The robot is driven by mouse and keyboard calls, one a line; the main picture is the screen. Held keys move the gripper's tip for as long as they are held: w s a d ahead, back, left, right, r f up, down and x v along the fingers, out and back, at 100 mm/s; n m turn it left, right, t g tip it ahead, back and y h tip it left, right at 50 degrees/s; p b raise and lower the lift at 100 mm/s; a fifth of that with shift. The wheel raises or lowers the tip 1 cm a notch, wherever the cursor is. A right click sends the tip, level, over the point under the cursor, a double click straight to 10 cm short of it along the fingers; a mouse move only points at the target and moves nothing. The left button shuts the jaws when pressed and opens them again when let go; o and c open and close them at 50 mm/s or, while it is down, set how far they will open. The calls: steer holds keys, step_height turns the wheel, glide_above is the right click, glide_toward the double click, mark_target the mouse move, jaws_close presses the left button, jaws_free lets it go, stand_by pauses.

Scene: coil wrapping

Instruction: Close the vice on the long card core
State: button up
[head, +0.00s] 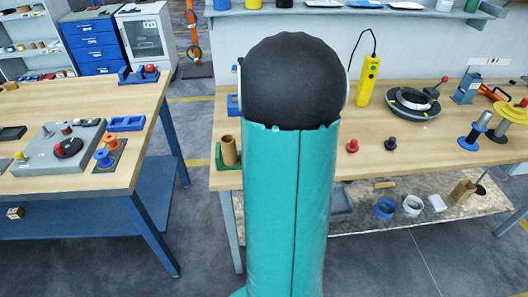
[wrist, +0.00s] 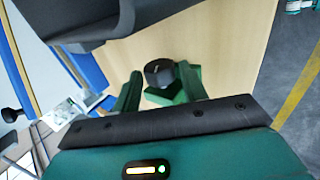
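A brown card core (head: 230,150) stands upright in a green holder (head: 222,180) at the left front of the right bench, partly hidden by my arm. Behind it a blue fixture (head: 233,105) shows only as a sliver; I cannot tell if it is the vice. A blue fixture with a red ball (head: 138,75) stands on the left bench. In the wrist view my gripper (wrist: 160,88) has its green fingers apart. A dark cylinder (wrist: 160,72) on a green base shows between or beyond them; contact is unclear.
On the right bench stand a yellow pendant (head: 368,80), a black ring fixture (head: 413,102), a blue clamp-like fixture (head: 467,88) and spools (head: 475,132). Several items, including another brown tube (head: 463,192), lie on the mat below. A floor gap separates the benches.

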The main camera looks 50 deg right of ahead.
steer(key=c, duration=0.4)
steer(key=shift+w+d+r+g+y, duration=0.1)
steer(key=shift+w+d+g+y, duration=0.05)
steer(key=shift+g+y, duration=0.5)
steer(key=shift+w+d+r+g+y, duration=0.1)
steer(key=shift+g+y, duration=0.45)
steer(key=shift+y, duration=0.1)
steer(key=shift+w+d+g+y, duration=0.2)
steer(key=shift+g+y, duration=0.3)
steer(key=shift+y, duration=0.1)
steer(key=shift+d+g+y, duration=0.1)
steer(key=shift+g+y, duration=0.6)
steer(key=shift+y, duration=0.1)
steer(key=shift+w, duration=0.1)
